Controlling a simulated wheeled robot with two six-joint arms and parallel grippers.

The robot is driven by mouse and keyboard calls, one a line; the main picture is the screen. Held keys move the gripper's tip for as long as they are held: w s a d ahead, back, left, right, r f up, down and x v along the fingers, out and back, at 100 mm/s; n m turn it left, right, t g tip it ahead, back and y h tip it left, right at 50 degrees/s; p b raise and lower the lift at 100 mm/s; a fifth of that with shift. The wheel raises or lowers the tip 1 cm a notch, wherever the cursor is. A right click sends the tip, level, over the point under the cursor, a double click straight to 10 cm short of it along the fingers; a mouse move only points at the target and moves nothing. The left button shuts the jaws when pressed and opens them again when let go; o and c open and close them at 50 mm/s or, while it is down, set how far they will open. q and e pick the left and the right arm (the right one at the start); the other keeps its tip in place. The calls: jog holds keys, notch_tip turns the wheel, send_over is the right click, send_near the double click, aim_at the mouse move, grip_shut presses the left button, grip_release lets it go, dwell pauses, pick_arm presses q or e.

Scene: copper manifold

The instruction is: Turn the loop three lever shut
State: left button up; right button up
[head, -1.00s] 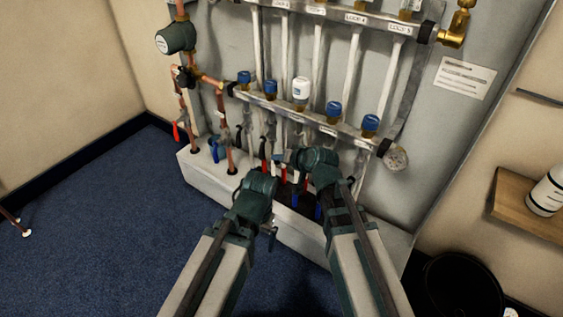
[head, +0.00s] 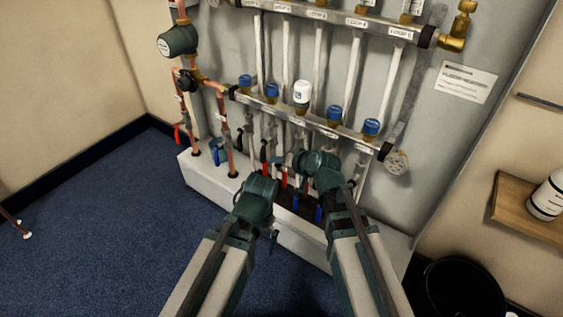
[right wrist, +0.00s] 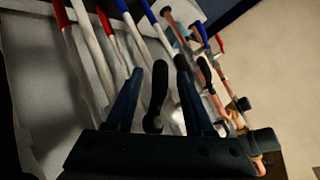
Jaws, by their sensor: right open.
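I cannot read which loop this lever belongs to. My left gripper (head: 260,188) is lower and to the left, before the white plinth; its fingers are hidden.
Copper pipes (head: 222,130) stand at the left. A gauge (head: 397,162) is at the bar's right end. A black bin (head: 462,290) and a wooden shelf (head: 520,205) are at the right.

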jog(key=p+v, duration=0.4)
jog(key=v, duration=0.3)
jog(key=shift+s+a, duration=0.1)
jog(key=shift+s, duration=0.05)
